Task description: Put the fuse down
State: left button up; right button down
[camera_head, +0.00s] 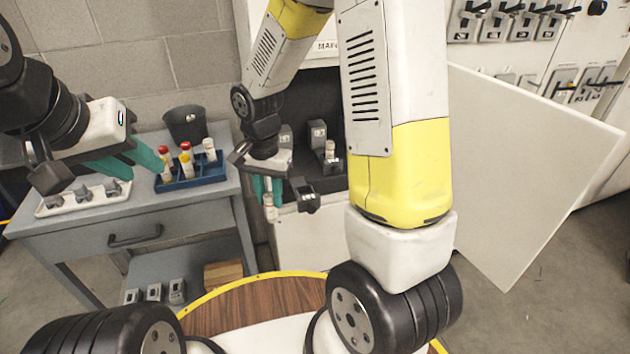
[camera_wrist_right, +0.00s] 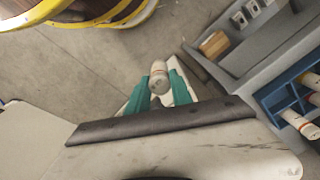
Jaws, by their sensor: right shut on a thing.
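My right gripper (camera_head: 268,188) is shut on a white fuse (camera_head: 270,208), which hangs upright below its fingers in the head view. In the right wrist view the fuse (camera_wrist_right: 159,80) sits between the teal fingers of that gripper (camera_wrist_right: 160,92), over bare floor. A blue rack (camera_head: 205,176) on the grey bench holds several fuses, with red, yellow and white parts. The rack also shows at the right of the wrist view (camera_wrist_right: 268,100). My left gripper (camera_head: 130,164) is open and empty, above the bench in front of the rack.
The open cabinet behind my right gripper has dark holders (camera_head: 318,132), one with a white fuse (camera_head: 330,151). A cabinet door (camera_head: 525,170) stands open at right. The bench (camera_head: 90,235) carries a white tray (camera_head: 85,205) of grey parts and a dark bin (camera_head: 186,124).

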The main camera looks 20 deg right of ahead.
jog(key=shift+w+d+f, duration=0.85)
jog(key=shift+w+d, duration=1.05)
jog(key=shift+w+d+f, duration=0.85)
jog(key=shift+w+d, duration=1.05)
jog(key=shift+w, duration=0.05)
jog(key=shift+w+d+f, duration=0.85)
jog(key=shift+w+d, duration=1.05)
jog(key=shift+f, duration=0.15)
jog(key=c, duration=1.1)
grip_release()
jog(key=shift+c, duration=0.2)
